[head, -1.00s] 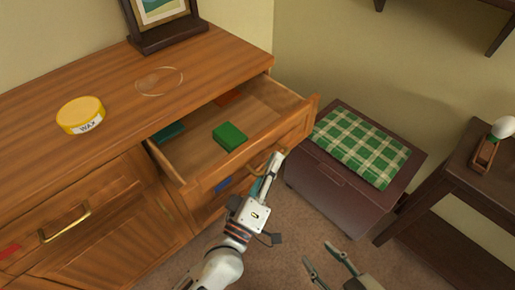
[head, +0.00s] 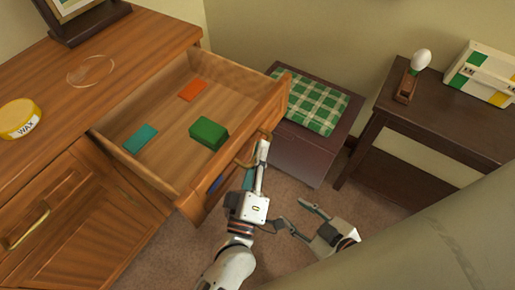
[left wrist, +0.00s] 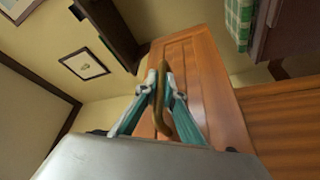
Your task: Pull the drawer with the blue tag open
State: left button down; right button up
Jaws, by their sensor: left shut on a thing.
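The wooden drawer (head: 160,108) stands well open, pulled out of the dresser (head: 105,180). Its blue tag (head: 215,184) shows on the drawer front, partly hidden by my left arm. My left gripper (head: 262,152) is shut on the brass handle (head: 243,163) of this drawer. In the left wrist view the handle (left wrist: 181,120) passes between the teal-padded fingers (left wrist: 157,90). Inside the drawer lie a green block (head: 208,133), a teal piece (head: 140,138) and an orange piece (head: 192,91). My right gripper (head: 290,212) is open and empty, low over the carpet.
A yellow wax tin (head: 20,118) and a clear round item (head: 91,70) are on the dresser top. A dark chest (head: 300,157) with a green checked cushion (head: 315,105) stands just beyond the drawer. A dark side table (head: 440,115) is at the right.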

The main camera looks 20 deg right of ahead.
pick_arm(q)
jog(key=c, duration=2.2)
grip_release()
jog(key=shift+o, duration=0.2)
jog(key=v, duration=1.2)
jog(key=shift+r, duration=0.1)
